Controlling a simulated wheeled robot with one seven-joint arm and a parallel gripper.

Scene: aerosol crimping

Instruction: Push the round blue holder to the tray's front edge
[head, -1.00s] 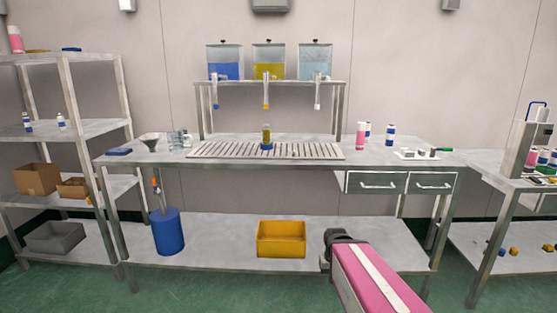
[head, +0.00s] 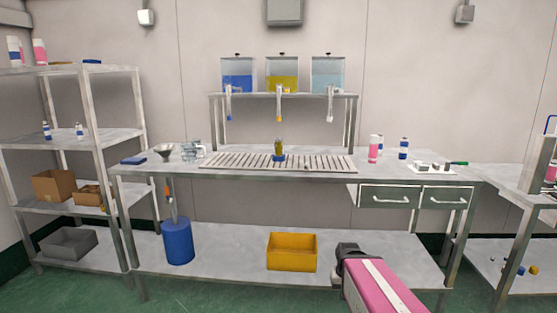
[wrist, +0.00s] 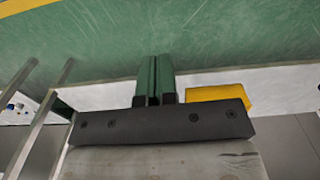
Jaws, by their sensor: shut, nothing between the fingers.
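The round blue holder (head: 279,158) sits on the slatted drip tray (head: 230,162) on the workbench, around the middle of the tray's length. A bottle with yellow-green contents (head: 279,146) stands upright in it. My gripper shows in the wrist view (wrist: 155,82) with its two green fingers together and nothing between them. In the head view my arm is low at the front right, well below the bench top and apart from the holder. The gripper's fingers cannot be made out there. The wrist view shows neither holder nor tray.
Three dispensers (head: 282,75) with nozzles hang above the tray. A funnel (head: 165,151) and glass jugs (head: 192,150) stand left of it; cans (head: 374,148) stand right. A yellow bin (head: 291,252) and blue cylinder (head: 178,241) occupy the lower shelf. The floor in front is clear.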

